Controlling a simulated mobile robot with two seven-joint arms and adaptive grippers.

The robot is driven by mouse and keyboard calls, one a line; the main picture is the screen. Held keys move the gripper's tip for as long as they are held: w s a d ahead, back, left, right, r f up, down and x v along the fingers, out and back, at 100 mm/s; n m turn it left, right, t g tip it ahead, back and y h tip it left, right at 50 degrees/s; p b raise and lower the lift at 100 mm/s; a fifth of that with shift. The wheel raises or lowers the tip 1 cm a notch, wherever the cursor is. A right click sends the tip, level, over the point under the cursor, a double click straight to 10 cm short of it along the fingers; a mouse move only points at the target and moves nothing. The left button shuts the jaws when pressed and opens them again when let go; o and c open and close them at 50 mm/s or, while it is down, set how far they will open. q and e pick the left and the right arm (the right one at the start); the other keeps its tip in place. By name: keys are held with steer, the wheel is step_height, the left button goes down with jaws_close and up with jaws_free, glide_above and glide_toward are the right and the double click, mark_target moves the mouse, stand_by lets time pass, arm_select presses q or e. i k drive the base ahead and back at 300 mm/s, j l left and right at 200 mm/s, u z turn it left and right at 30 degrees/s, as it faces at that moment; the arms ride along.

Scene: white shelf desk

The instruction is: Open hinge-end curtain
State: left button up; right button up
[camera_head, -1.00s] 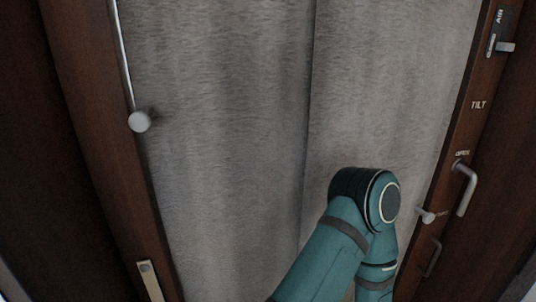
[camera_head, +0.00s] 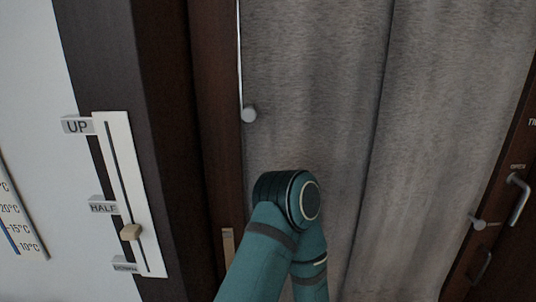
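A grey curtain in two panels fills the middle of the view, the left panel (camera_head: 310,90) and the right panel (camera_head: 440,130) meeting at a dark vertical seam. The curtain hangs closed within a dark wood frame (camera_head: 215,120). Another small knob (camera_head: 479,224) is at the lower right edge. One teal arm of mine rises from the bottom in front of the left panel. Neither gripper shows, and any contact with the curtain or knobs is hidden.
On the left, a white slider plate (camera_head: 142,250) has labels UP, HALF and a third too small to read; its tan knob (camera_head: 130,232) sits below HALF. A temperature scale (camera_head: 18,225) is at far left. A bar handle (camera_head: 518,199) is at right.

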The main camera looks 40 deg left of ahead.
mark_target(313, 71)
steer(key=k+u, duration=0.15)
steer(key=u, duration=0.3)
steer(key=k+u, duration=0.2)
steer(key=u, duration=0.3)
